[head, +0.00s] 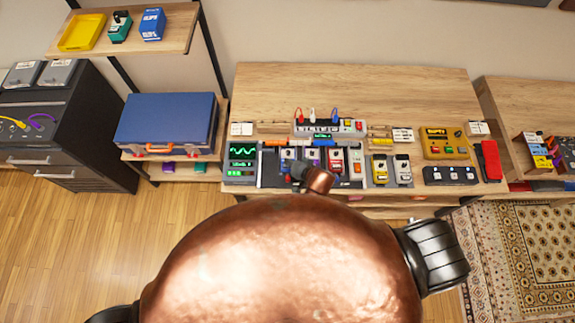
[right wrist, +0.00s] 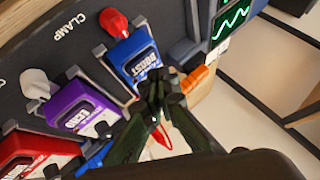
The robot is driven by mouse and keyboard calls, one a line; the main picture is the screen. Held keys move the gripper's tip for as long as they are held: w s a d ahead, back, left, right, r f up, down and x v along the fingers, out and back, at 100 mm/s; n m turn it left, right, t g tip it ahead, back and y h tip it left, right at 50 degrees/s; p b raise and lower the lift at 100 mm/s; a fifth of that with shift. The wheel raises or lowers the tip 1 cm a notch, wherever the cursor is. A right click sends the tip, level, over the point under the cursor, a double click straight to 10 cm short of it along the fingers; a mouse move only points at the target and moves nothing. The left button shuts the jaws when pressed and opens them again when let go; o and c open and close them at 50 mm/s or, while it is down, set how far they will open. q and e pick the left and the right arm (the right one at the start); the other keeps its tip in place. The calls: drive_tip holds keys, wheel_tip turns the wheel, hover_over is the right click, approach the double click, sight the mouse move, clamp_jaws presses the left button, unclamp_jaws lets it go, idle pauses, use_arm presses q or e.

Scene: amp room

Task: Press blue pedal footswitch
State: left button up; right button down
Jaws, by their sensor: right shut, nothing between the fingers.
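The blue pedal (head: 287,154) sits at the left of the row on the dark pedal board (head: 270,176). In the right wrist view the blue pedal (right wrist: 136,55) shows its BOOST label. My right gripper (head: 299,173) is at its front edge. In the right wrist view the closed, empty fingertips (right wrist: 162,88) are right by the pedal's lower end and cover the area of its footswitch. I cannot tell whether they touch it. My left gripper is not in view.
A purple pedal (right wrist: 80,108) and a red pedal (right wrist: 32,155) stand beside the blue one. A green-screen device (head: 242,163) is left of the board. Behind is a power strip (head: 328,127) with cables. The wooden desk (head: 420,90) is clear at the back.

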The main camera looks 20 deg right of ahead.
drive_tip(key=shift+f, duration=0.15)
drive_tip(key=shift+f, duration=0.3)
drive_tip(key=shift+s+f, duration=0.1)
drive_tip(key=shift+f, duration=0.45)
idle(0.9)
drive_tip(key=shift+r, duration=0.1)
drive_tip(key=shift+r+p, duration=0.85)
drive_tip(key=shift+p, duration=0.05)
wheel_tip(320, 180, up, 5)
drive_tip(key=p, duration=0.5)
drive_tip(key=shift+r, duration=0.1)
